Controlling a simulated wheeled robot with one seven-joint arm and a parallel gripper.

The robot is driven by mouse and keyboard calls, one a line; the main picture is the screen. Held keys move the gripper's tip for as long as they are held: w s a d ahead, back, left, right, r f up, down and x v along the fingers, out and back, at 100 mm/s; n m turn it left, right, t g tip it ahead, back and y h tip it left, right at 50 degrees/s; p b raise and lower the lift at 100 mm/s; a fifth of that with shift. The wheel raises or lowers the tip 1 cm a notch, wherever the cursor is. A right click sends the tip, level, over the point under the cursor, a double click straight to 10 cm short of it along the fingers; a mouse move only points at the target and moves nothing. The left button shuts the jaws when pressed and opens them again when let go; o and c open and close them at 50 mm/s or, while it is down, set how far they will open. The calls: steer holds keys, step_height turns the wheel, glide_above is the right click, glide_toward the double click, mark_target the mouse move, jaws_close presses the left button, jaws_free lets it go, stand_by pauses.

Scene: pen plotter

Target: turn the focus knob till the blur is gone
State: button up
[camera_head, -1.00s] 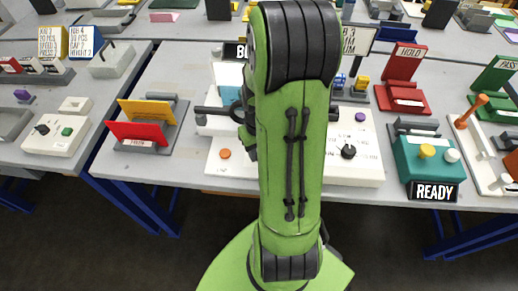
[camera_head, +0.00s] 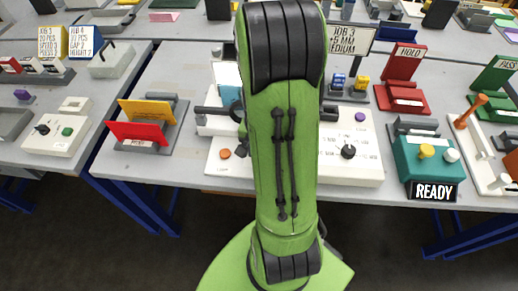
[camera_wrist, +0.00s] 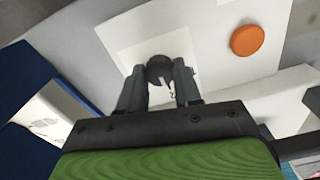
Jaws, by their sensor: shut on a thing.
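In the wrist view a dark round knob (camera_wrist: 158,68) with a pale mark stands on a white plate (camera_wrist: 122,38). The two dark fingers of my gripper (camera_wrist: 160,78) are on either side of this knob and shut on it. In the head view my green arm covers the gripper and the middle of the machine, so the held knob cannot be made out there. No screen or blurred picture can be made out in either view.
An orange button (camera_wrist: 247,40) is beside the plate; it also shows in the head view (camera_head: 225,153). A black selector knob (camera_head: 348,152) is on the white right panel. A READY sign (camera_head: 434,191) stands at the front right. A red-and-yellow card holder (camera_head: 140,130) stands left.

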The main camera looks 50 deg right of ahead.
stand_by(0.3)
steer(key=o, duration=1)
steer(key=shift+o, duration=0.2)
step_height(320, 180, up, 16)
steer(key=p, duration=0.6)
steer(key=shift+f, duration=0.15)
